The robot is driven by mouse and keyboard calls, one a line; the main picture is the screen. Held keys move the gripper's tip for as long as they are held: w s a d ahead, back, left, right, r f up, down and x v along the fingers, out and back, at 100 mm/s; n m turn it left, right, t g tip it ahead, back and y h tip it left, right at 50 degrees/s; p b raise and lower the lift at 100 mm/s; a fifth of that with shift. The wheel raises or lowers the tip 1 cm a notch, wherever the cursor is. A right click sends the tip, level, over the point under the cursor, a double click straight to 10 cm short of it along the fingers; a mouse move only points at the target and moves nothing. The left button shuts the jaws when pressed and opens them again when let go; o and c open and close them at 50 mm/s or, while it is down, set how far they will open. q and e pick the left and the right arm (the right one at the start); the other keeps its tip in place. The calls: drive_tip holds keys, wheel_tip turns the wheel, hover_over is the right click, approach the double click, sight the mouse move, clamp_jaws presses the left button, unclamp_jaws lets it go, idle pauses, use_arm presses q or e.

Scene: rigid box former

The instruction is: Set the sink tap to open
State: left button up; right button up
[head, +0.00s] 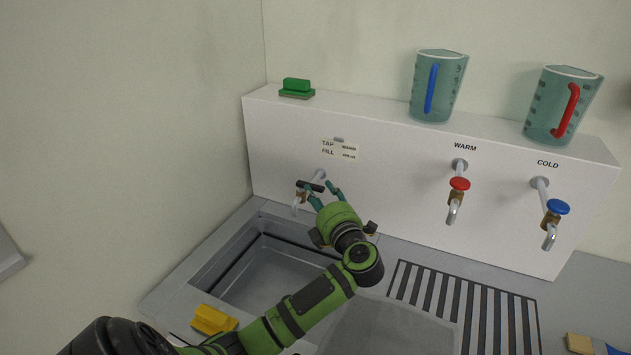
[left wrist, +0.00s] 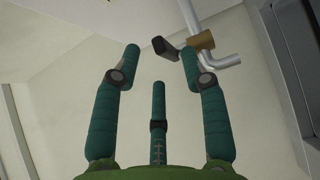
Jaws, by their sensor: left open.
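The sink tap (head: 297,205) comes out of the white panel under the "TAP FILL" label. It has a brass body, a bent metal spout and a black lever handle (head: 311,186). My left gripper (head: 321,191) is at the tap with its fingers spread and nothing held. In the left wrist view the tap's brass body (left wrist: 201,41) is just beyond the tip of the right finger. The black lever (left wrist: 164,47) points left into the gap between the fingertips (left wrist: 160,66). I cannot tell whether a finger touches it. My right gripper is not in view.
The sink basin (head: 262,277) lies below the tap. Warm tap (head: 459,185) with red knob and cold tap (head: 556,208) with blue knob are to the right. Two measuring jugs (head: 418,98) (head: 543,103) and a green block (head: 297,87) stand on the ledge. A yellow object (head: 213,319) is at the sink's front.

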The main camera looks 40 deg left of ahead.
sight(316, 189)
use_arm(q)
drive_tip(key=x, duration=0.4)
drive_tip(key=shift+w+a+f+p, duration=0.15)
drive_tip(key=shift+p, duration=0.2)
clamp_jaws()
